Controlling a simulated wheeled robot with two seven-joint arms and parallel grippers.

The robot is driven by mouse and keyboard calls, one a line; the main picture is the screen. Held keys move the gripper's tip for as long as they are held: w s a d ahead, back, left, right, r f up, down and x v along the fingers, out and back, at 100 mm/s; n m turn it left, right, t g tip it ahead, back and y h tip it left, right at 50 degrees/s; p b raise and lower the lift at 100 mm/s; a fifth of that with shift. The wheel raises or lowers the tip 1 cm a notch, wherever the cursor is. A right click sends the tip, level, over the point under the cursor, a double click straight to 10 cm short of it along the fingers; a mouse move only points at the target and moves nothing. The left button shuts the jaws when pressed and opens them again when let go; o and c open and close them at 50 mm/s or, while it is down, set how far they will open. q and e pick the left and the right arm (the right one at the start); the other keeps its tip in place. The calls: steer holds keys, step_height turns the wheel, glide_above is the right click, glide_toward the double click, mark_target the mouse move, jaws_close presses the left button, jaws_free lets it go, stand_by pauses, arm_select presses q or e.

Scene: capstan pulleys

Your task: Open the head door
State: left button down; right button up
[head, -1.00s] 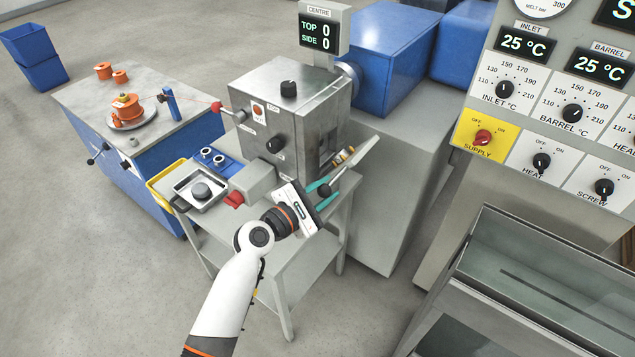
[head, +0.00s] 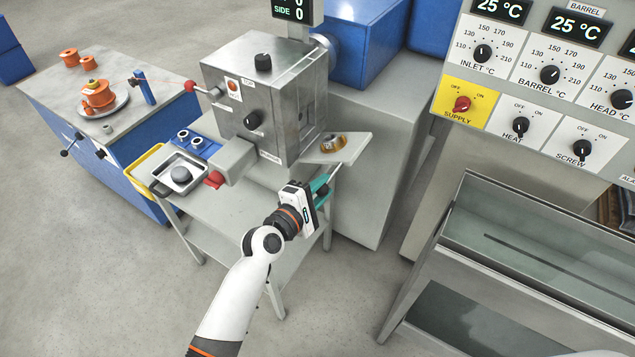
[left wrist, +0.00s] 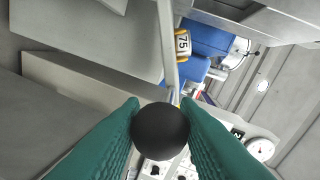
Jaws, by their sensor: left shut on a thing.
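The head is a grey metal box (head: 255,100) on a small table. A light grey plate (head: 350,148), which looks like its door, sticks out from the box's right side, apart from the front face. A brass-coloured round part (head: 333,143) sits at this plate. My left gripper (head: 321,188) has teal fingers and is shut on a black ball knob just below the plate. The left wrist view shows the black knob (left wrist: 160,131) between both fingers, with a thin grey edge (left wrist: 167,45) beyond it. The knob's stem is hidden. My right gripper is out of view.
A grey cabinet (head: 385,150) stands behind the plate. A glass-sided trough (head: 530,265) stands at the right. Floor is free at the front left.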

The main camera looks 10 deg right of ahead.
arm_select(q)
step_height(320, 180, down, 6)
steer(key=m+y+b, duration=0.1)
steer(key=m+b, duration=0.1)
steer(key=m, duration=0.2)
steer(key=shift+s+d+t+b, duration=0.3)
steer(key=shift+d+b, duration=0.1)
steer(key=shift+f, duration=0.2)
stand_by(0.4)
steer(key=c, duration=1.1)
jaws_free()
steer(key=shift+r, duration=0.1)
steer(key=v, duration=1.2)
